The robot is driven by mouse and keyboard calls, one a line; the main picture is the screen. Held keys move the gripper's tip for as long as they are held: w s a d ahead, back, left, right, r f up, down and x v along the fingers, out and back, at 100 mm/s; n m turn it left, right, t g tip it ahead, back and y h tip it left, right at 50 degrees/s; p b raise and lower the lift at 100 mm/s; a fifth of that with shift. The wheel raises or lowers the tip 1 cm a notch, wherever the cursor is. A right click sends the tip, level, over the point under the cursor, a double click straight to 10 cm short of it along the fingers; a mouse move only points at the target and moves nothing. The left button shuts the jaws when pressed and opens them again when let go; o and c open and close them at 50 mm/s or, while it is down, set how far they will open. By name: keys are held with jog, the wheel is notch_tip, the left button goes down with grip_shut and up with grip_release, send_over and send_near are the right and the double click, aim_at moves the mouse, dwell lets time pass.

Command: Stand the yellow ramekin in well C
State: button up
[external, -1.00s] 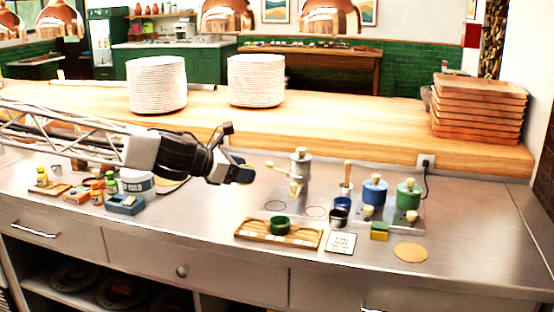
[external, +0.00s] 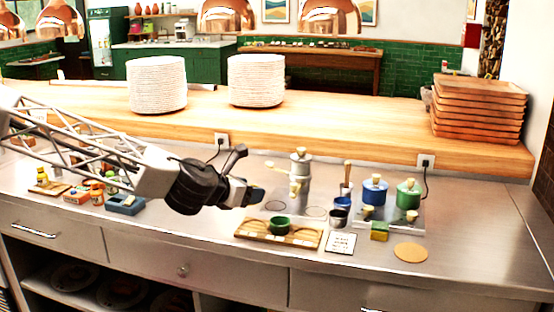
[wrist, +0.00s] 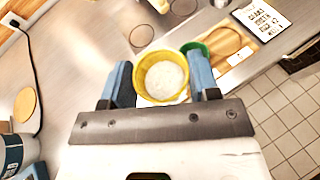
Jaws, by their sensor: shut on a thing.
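The yellow ramekin (wrist: 146,94) holds something white and sits upright between the blue fingertips of my gripper (wrist: 163,84) in the wrist view. My gripper (external: 253,196) is shut on it, above the counter to the upper left of the wooden tray (external: 248,235) in the external view; the ramekin is small and hard to make out there. The tray has a row of round wells with pale labels along its front; the letters are too small to read. A green ramekin (external: 280,227) stands in a middle well.
A grey grinder (external: 300,170) stands behind the tray. To the right are a metal cup (external: 338,218), a printed card (external: 341,243), blue (external: 375,191) and green (external: 408,195) jars, and a sponge (external: 380,231). A blue box (external: 126,204) is at left.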

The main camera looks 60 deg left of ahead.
jog(key=shift+s+d+f+n+g+y, duration=0.2)
jog(key=shift+d+f+n+g+y, duration=0.05)
jog(key=shift+d+f+n+y, duration=0.25)
jog(key=shift+s+d+f+n+g+y, duration=0.15)
jog(key=shift+d+f+n+g+y, duration=0.1)
jog(key=shift+d+f+n+y, duration=0.15)
jog(key=shift+s+d+f+n+g+y, duration=0.5)
jog(key=shift+s+d+f+n+y, duration=0.15)
jog(key=shift+d+f+n+y, duration=0.25)
jog(key=shift+s+d+f+n+g+y, duration=0.5)
jog(key=shift+s+d+f+n+y, duration=0.15)
jog(key=shift+d, duration=0.3)
send_over(306, 237)
jog(key=shift+f, duration=0.65)
jog(key=shift+f, duration=0.1)
jog(key=shift+f, duration=1.7)
